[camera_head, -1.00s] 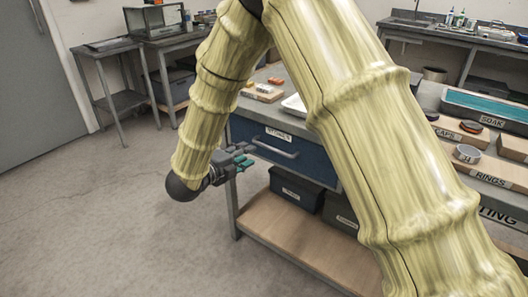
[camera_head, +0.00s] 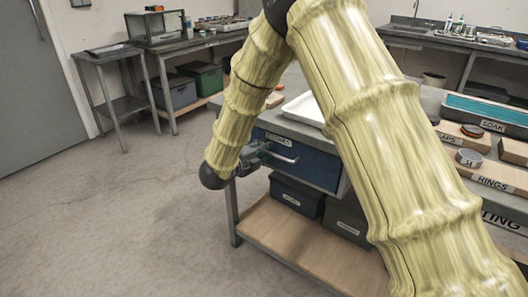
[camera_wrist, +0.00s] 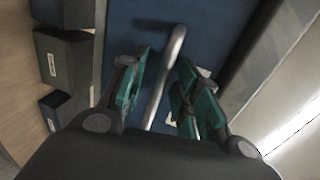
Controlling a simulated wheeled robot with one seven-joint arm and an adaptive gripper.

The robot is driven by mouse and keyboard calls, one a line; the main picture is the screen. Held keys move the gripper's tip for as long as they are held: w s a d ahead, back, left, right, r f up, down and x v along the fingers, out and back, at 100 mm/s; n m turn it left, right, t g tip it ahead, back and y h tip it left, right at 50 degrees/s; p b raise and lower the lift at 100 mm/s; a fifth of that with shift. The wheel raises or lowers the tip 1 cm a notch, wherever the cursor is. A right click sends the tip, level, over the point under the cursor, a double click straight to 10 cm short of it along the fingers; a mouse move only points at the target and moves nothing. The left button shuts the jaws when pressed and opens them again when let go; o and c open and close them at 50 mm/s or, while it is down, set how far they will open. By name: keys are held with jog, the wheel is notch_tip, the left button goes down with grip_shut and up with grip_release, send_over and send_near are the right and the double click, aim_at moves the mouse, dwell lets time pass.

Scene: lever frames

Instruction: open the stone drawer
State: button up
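The stone drawer (camera_head: 318,168) is a blue front under the workbench top, with a label reading STONES. It looks shut. Its grey bar handle (camera_head: 284,158) is partly hidden by my gripper (camera_head: 256,153) in the head view. In the wrist view, the handle (camera_wrist: 177,42) runs between the two green-padded fingers of my gripper (camera_wrist: 162,70). The fingers are apart, one on each side of the bar, with a visible gap; I see no firm grip. The blue drawer front (camera_wrist: 200,25) lies beyond the fingertips.
Dark labelled bins (camera_head: 297,196) stand on the wooden lower shelf (camera_head: 290,240). A white tray (camera_head: 304,109) lies on the bench top above the drawer. To the right are the RINGS board (camera_head: 500,177) and the SOAK tray (camera_head: 490,108). The floor at left is clear.

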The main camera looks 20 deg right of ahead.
jog(key=shift+c, duration=0.2)
grip_shut()
jog(key=shift+s+a, duration=0.1)
